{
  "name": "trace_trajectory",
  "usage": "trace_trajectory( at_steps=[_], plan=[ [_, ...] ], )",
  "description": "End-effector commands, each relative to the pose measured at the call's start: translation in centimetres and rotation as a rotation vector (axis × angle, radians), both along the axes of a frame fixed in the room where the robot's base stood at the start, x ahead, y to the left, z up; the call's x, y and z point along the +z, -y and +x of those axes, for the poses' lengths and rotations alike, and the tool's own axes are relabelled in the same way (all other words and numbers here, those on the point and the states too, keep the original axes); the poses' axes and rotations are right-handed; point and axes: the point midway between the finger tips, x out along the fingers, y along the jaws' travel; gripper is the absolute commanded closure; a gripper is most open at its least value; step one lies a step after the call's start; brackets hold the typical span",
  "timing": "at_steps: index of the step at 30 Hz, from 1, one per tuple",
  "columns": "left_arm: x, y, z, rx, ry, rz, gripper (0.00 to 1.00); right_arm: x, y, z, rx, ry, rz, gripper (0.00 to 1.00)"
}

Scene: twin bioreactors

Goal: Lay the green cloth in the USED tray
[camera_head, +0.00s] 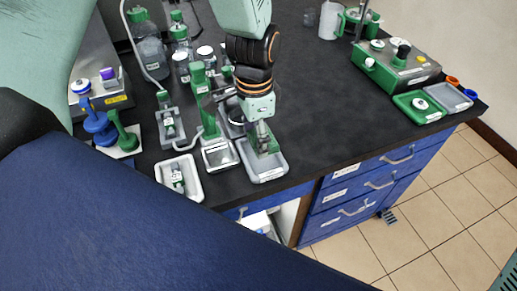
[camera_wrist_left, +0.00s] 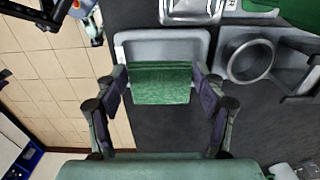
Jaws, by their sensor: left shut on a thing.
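The green cloth (camera_wrist_left: 160,84) is a folded rectangle held between the two fingers of my left gripper (camera_wrist_left: 160,73) in the left wrist view. In the head view my left gripper (camera_head: 264,143) points down over a shallow grey tray (camera_head: 268,178) at the table's front edge, and the cloth (camera_head: 272,146) shows beside the fingers. The grey tray (camera_wrist_left: 203,40) lies behind and below the cloth in the wrist view, and the cloth covers part of its near side. I cannot tell if the cloth touches the tray, and I read no USED label. My right gripper is not in view.
A white tray with small items (camera_head: 193,191) and a silver square pan (camera_head: 218,166) stand left of the grey tray. A round metal dish (camera_wrist_left: 250,60) is beside it. Bottles (camera_head: 150,55) stand behind.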

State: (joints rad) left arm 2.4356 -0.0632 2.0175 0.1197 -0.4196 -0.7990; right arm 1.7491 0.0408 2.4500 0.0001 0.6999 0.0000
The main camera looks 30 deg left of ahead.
Motion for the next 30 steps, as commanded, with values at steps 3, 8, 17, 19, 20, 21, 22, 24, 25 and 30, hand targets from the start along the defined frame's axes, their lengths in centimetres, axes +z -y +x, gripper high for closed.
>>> trace_trajectory(
  at_steps=[3,8,17,19,20,21,22,24,25,30],
  plan=[
    [-1.1,0.0,0.1,0.001,-0.001,-0.001,0.55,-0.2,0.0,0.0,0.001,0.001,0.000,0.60],
    [-2.4,0.1,0.1,0.001,-0.001,0.000,0.55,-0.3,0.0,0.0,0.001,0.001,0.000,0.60],
    [-4.8,0.2,0.3,0.001,0.001,0.000,0.55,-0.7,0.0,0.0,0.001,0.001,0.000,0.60],
    [-4.8,0.2,0.3,0.001,0.001,0.000,0.55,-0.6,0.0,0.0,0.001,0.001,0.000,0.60],
    [-4.8,0.2,0.3,0.002,0.001,0.000,0.55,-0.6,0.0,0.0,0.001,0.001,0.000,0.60],
    [-4.8,0.2,0.3,0.002,0.001,0.000,0.55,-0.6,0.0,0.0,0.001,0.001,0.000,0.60],
    [-4.9,0.2,0.3,0.002,0.001,-0.001,0.55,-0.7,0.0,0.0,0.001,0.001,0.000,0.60],
    [-4.9,0.2,0.3,0.002,0.001,0.000,0.28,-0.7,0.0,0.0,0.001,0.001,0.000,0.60],
    [-4.9,0.2,0.3,0.002,0.001,0.000,0.25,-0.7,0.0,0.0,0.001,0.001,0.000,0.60],
    [-4.9,0.2,0.3,0.002,0.001,0.000,0.11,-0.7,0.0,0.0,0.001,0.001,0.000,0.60]
  ],
)
